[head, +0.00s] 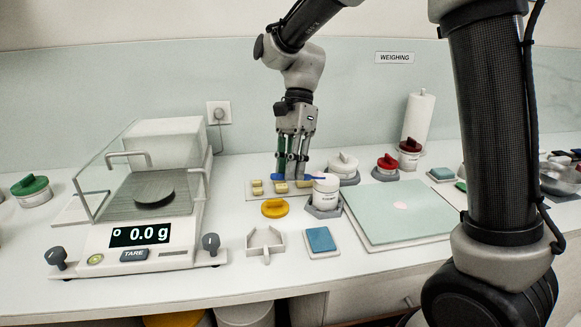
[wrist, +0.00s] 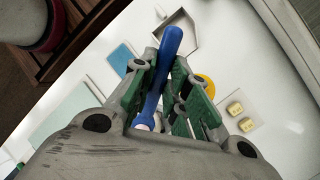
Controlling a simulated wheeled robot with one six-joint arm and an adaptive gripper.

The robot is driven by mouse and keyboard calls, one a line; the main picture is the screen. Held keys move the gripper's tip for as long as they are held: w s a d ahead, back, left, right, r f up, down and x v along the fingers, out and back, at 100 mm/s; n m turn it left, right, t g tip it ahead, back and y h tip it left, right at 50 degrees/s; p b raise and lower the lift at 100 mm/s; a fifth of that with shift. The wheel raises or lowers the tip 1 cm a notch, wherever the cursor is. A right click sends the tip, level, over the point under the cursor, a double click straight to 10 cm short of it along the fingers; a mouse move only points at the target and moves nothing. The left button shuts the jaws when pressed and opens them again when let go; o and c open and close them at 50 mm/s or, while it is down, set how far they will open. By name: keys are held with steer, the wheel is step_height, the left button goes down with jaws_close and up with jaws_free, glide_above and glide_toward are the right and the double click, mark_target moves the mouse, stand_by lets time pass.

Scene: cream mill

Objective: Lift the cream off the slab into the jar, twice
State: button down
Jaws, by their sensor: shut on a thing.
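My gripper (head: 292,178) is shut on a blue spatula (head: 301,178), held roughly level above the work surface. In the wrist view the spatula's blue handle (wrist: 171,45) sticks out between the green finger pads. In the head view its right end is at the mouth of the white labelled jar (head: 327,194); I cannot tell whether it is inside or above. The jar stands upright in a grey holder. The pale green slab (head: 375,226) lies to the right, with a small pale pink patch of cream (head: 400,205) on it.
A yellow lid (head: 275,208), a grey bracket (head: 264,243) and a blue pad (head: 320,240) lie in front. A tray of small yellow blocks (head: 257,187) is left of the jar. A scale (head: 140,236) reading 0.0 g stands left. Lidded jars stand behind.

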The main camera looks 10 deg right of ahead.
steer(key=shift+f, duration=0.45)
stand_by(0.3)
steer(key=shift+s+a, duration=0.15)
steer(key=shift+a, duration=0.1)
stand_by(1.0)
steer(key=shift+r, duration=3.05)
